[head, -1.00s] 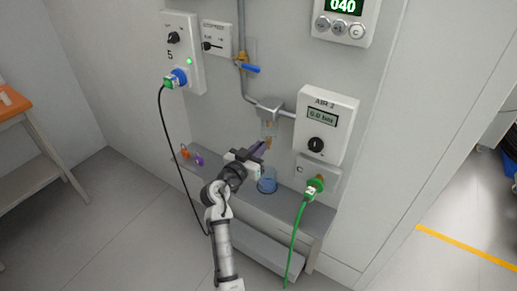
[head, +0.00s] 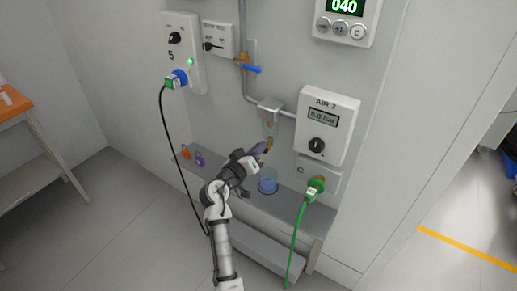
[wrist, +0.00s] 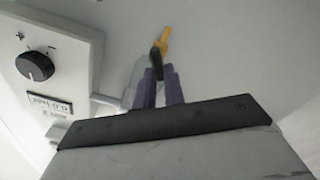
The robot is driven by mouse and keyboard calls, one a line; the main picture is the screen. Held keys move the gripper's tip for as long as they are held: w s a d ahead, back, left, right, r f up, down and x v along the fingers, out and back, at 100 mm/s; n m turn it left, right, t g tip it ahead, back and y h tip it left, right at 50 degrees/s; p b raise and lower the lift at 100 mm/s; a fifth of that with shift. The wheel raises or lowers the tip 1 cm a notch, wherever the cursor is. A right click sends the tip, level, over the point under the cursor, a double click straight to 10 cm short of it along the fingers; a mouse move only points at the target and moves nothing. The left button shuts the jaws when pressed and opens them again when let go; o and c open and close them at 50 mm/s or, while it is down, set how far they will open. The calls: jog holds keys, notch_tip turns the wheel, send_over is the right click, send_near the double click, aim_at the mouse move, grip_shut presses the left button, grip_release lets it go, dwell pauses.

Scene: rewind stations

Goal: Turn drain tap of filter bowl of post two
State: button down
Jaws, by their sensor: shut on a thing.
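The filter bowl (head: 269,128) of post two hangs under a grey block on the pipe, beside the AIR 2 box; my arm partly hides it. The brass drain tap (head: 269,143) shows at its lower end, by my fingertips. In the wrist view, a yellow and dark tap part (wrist: 165,40) stands at the tips of my purple fingers. My gripper (head: 262,148) is shut on the drain tap, with its fingers close together (wrist: 158,80). The exact grip is hard to see.
The AIR 2 box (head: 327,125) with its black knob is close on the right. A green plug and hose (head: 314,187) hang below it. A blue cup (head: 268,182) stands on the ledge under the tap. Orange and purple padlocks (head: 194,157) are on the left.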

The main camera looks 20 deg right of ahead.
jog(key=n+p, duration=0.1)
jog(key=n, duration=0.2)
jog(key=n+p, duration=0.1)
jog(key=n, duration=0.3)
jog(key=f+n+p, duration=0.1)
jog(key=n+p, duration=0.1)
jog(key=n, duration=0.2)
jog(key=shift+w+a, duration=0.15)
dwell(0.4)
jog(key=c, duration=1.5)
grip_release()
jog(key=b+v, duration=0.3)
jog(key=v, duration=1)
jog(key=shift+s+a+b, duration=0.25)
jog(key=shift+a+b, duration=0.05)
